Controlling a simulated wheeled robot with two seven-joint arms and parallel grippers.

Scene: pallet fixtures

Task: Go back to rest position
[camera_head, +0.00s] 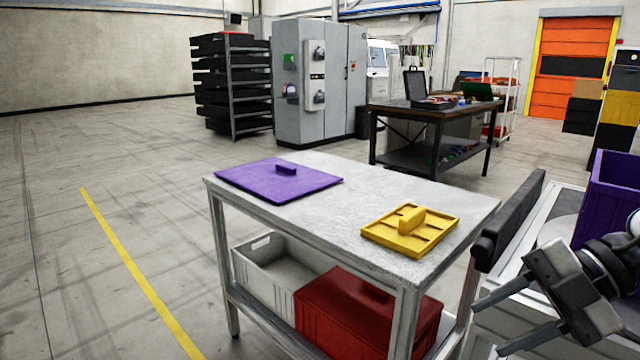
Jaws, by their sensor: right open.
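My right gripper (492,322) is at the lower right, to the right of the table. Its two fingers point left and are spread apart with nothing between them. It is clear of the objects on the table (345,190). My left gripper is not in view. On the tabletop, a purple lid-like plate (250,182) with a small handle lies at the far left. A yellow lid-like plate (390,236) with a raised handle lies near the right corner.
A grey crate (285,282) and a red box (350,325) stand on the table's lower shelf. A purple bin (615,190) is at the right edge. A workbench (430,110) and a grey cabinet (325,90) stand behind. The floor to the left is clear.

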